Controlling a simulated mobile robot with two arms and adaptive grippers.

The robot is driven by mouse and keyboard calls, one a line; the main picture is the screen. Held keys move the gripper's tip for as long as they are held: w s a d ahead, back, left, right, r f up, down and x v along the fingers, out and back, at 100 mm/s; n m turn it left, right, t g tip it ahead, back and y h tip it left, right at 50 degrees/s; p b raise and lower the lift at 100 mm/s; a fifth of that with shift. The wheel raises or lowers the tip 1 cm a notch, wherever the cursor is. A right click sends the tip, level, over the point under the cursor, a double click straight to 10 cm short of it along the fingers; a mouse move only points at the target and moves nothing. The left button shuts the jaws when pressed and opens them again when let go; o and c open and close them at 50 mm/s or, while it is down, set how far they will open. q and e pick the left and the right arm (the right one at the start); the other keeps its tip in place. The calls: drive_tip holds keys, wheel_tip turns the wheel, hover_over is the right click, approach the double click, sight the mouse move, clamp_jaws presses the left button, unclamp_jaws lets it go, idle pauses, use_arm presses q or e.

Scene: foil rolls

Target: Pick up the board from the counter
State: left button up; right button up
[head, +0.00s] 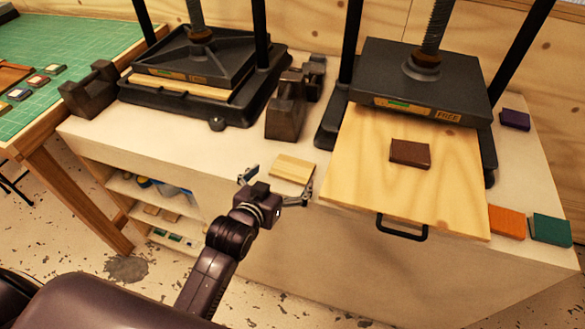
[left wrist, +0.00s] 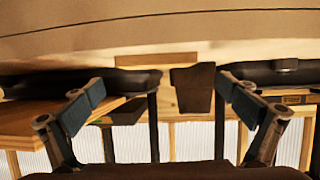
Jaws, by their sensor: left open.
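A small pale wooden board (head: 292,168) lies flat on the beige counter (head: 240,150), near its front edge, between the two presses. My left gripper (head: 278,178) is open and empty in front of the board, its fingers spread toward the board's left and right sides. In the left wrist view, which looks upside down, the board (left wrist: 156,60) shows as a thin pale strip between and beyond the open fingers (left wrist: 160,86). I cannot tell whether either finger touches it. My right gripper is not in view.
A left press (head: 205,60) and a right press (head: 420,75) stand behind. A dark weight (head: 286,105) stands behind the board. The right press's wooden tray (head: 360,170) sticks out, bearing a brown block (head: 410,153). Orange (head: 507,221) and green (head: 551,229) blocks lie at right.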

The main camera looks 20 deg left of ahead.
sight(292, 168)
use_arm(q)
drive_tip(key=shift+d+p+x, duration=0.2)
drive_tip(key=shift+p+x, duration=0.15)
drive_tip(key=shift+x, duration=1.7)
drive_tip(key=shift+s+f, duration=0.15)
drive_tip(key=c, duration=1.3)
drive_tip(key=shift+o, duration=0.2)
